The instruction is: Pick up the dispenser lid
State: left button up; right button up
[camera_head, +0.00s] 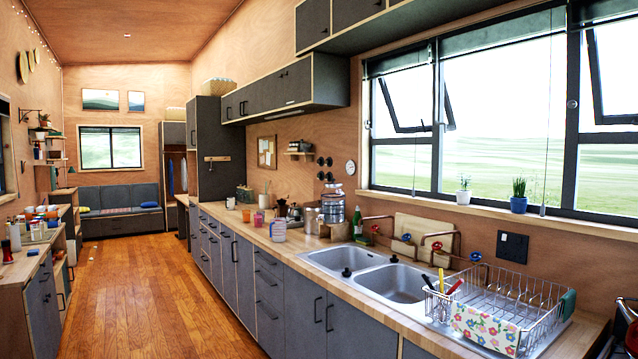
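Neither of my grippers shows clearly in the head view, and nothing is seen touching the dispenser or lid.
The double sink (396,283) and a dish rack (510,300) fill the near counter. A measuring jug (278,231) stands near the counter's front edge. The wooden floor (150,290) between the two counters is open. Dark shapes at the right edge are unclear.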

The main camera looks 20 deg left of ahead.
aim_at(333, 185)
jog(key=i+j+u, duration=0.1)
jog(key=i+j, duration=0.75)
jog(key=i, duration=0.2)
jog(key=i+j+u, duration=0.15)
jog(key=i+j, duration=0.6)
jog(key=i, duration=0.3)
jog(key=i+j+u, duration=0.15)
jog(key=i+j, duration=0.2)
jog(key=i, duration=0.2)
